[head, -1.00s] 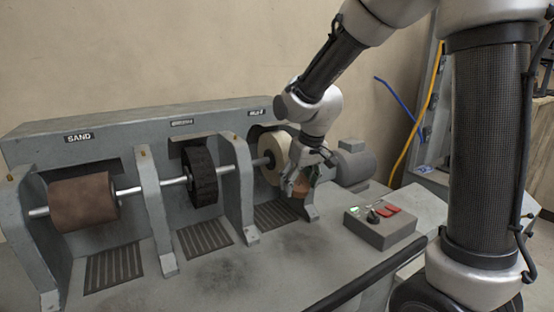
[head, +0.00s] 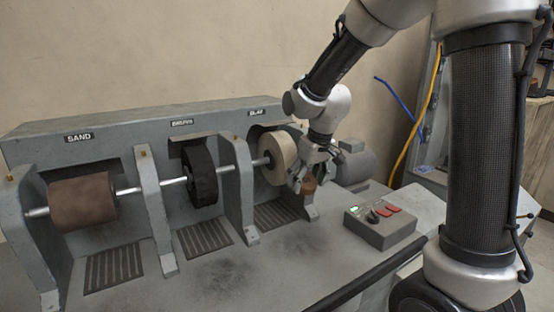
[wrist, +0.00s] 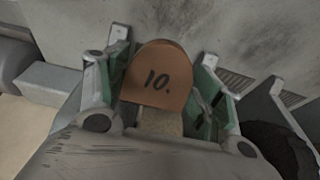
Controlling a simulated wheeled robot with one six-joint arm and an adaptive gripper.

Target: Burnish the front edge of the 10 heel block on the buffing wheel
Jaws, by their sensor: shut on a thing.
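My gripper (head: 310,182) is at the right-hand bay of the machine, beside the pale buffing wheel (head: 278,157). It is shut on the brown heel block (wrist: 157,88), which is marked "10." and sits between the green-lined fingers in the wrist view. In the head view only a small part of the heel block (head: 309,187) shows below the fingers. The block looks close to the wheel's right side; I cannot tell whether they touch. The wheel's lower right part is partly hidden by my gripper.
A brown sanding drum (head: 83,203) and a black brush wheel (head: 199,177) share the shaft to the left, with upright brackets between bays. A control box (head: 380,228) with a lit green light and red buttons stands at right. A grey motor (head: 357,164) is behind my gripper.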

